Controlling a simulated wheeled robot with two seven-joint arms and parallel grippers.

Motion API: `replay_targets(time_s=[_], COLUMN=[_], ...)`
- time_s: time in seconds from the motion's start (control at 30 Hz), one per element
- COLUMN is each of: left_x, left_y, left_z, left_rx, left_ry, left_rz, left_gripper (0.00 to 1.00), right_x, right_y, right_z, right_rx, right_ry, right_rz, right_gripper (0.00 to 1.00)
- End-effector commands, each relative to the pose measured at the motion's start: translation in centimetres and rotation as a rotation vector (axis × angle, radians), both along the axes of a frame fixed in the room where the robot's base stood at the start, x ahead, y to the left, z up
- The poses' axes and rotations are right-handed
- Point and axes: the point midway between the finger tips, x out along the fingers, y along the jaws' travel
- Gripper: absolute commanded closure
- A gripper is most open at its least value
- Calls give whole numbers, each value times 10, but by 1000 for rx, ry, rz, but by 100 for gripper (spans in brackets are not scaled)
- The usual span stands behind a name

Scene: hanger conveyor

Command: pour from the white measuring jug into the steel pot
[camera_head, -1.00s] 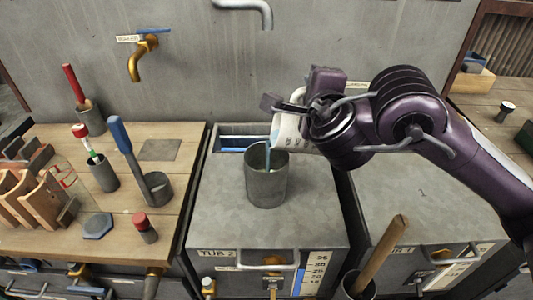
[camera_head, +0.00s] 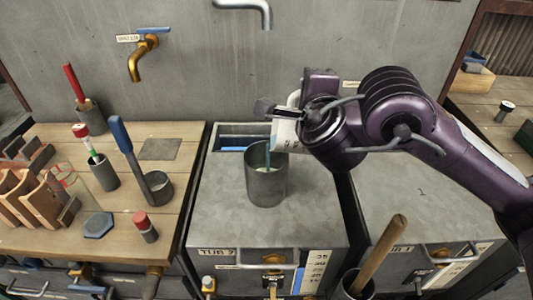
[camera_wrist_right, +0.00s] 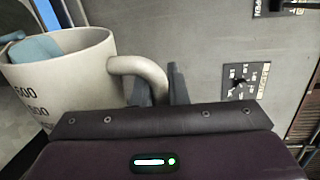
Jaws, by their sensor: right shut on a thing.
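The white measuring jug (camera_head: 285,135) is tilted over the steel pot (camera_head: 266,187), and a thin blue stream (camera_head: 268,155) runs from its lip into the pot's mouth. Pale liquid shows inside the pot, which stands upright on the grey top of tub 2. My right gripper (camera_head: 300,108) is shut on the jug's handle, above and right of the pot. In the right wrist view the jug (camera_wrist_right: 65,75) is at the left, with blue liquid at its rim and its handle between the fingers (camera_wrist_right: 160,85). My left gripper is not in view.
A wooden handle (camera_head: 380,255) rises from a container at the front. A grey wall with taps stands behind.

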Motion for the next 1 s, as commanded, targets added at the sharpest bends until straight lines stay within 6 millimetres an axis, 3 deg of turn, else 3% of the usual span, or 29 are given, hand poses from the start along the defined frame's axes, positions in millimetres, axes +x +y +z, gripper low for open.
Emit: replay_targets(time_s=[1.0], left_x=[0], left_y=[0], left_z=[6], left_rx=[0], left_ry=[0], left_rz=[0], left_gripper=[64], right_x=[0], right_y=[9], right_z=[-3], right_rx=[-71], right_ry=[-5], right_rz=[0], right_gripper=[100])
